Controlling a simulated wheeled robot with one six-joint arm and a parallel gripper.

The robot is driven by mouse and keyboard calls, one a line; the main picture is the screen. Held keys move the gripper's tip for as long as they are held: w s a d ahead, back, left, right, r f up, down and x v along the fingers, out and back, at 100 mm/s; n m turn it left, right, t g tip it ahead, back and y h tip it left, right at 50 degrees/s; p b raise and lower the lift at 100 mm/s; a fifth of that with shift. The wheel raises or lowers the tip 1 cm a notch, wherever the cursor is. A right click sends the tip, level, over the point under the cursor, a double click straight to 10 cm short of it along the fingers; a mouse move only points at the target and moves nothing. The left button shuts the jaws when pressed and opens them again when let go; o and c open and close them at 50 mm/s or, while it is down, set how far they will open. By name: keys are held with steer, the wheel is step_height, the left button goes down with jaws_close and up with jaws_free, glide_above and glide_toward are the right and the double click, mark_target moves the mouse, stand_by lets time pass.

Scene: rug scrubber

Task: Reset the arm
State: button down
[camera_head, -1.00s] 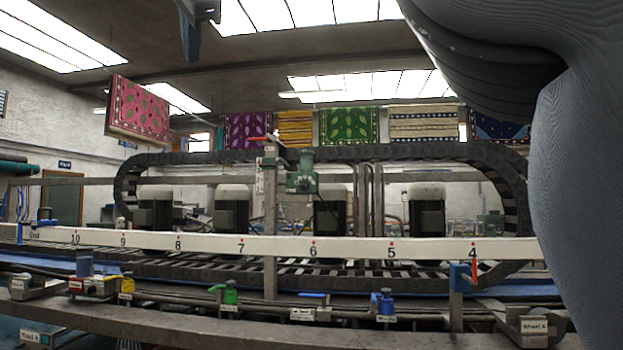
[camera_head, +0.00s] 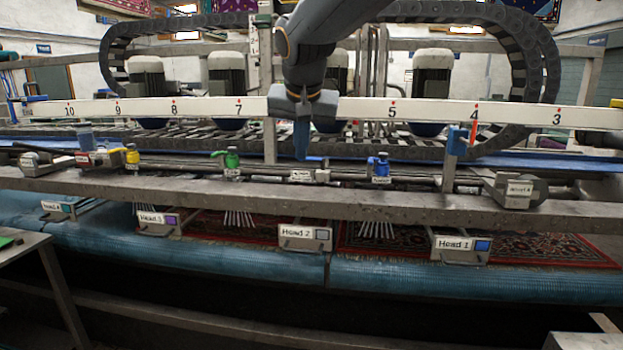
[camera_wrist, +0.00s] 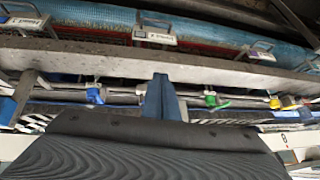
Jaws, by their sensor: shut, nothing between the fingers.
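My gripper (camera_head: 301,140) hangs from my arm in the middle of the head view, its blue fingers together and pointing down, with nothing between them. It is in front of the white numbered rail (camera_head: 215,108) and hides the stretch between marks 7 and 5. In the wrist view my shut blue fingers (camera_wrist: 161,98) stand out in front of the grey beam. My dark wrist body fills the lower middle of that view.
A grey beam (camera_head: 380,208) runs across, with a green valve (camera_head: 231,160), a blue valve (camera_head: 378,164) and a yellow valve (camera_head: 132,156) behind it. Below lie labelled heads, such as Head 1 (camera_head: 462,246), and a patterned rug (camera_head: 540,250) on blue rollers (camera_head: 240,262).

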steer(key=s+d+f+g, duration=0.2)
steer(key=s+d+f, duration=0.5)
steer(key=f, duration=0.3)
steer(key=s+d+f+n+g+b, duration=0.1)
steer(key=s+d+f, duration=0.6)
steer(key=s+f, duration=0.3)
steer(key=s+d+f+g, duration=0.2)
steer(key=s+d+f, duration=0.5)
steer(key=f, duration=0.4)
steer(key=shift+s+d+f+g+h, duration=0.3)
steer(key=shift+s, duration=0.45)
steer(key=shift+d, duration=0.1)
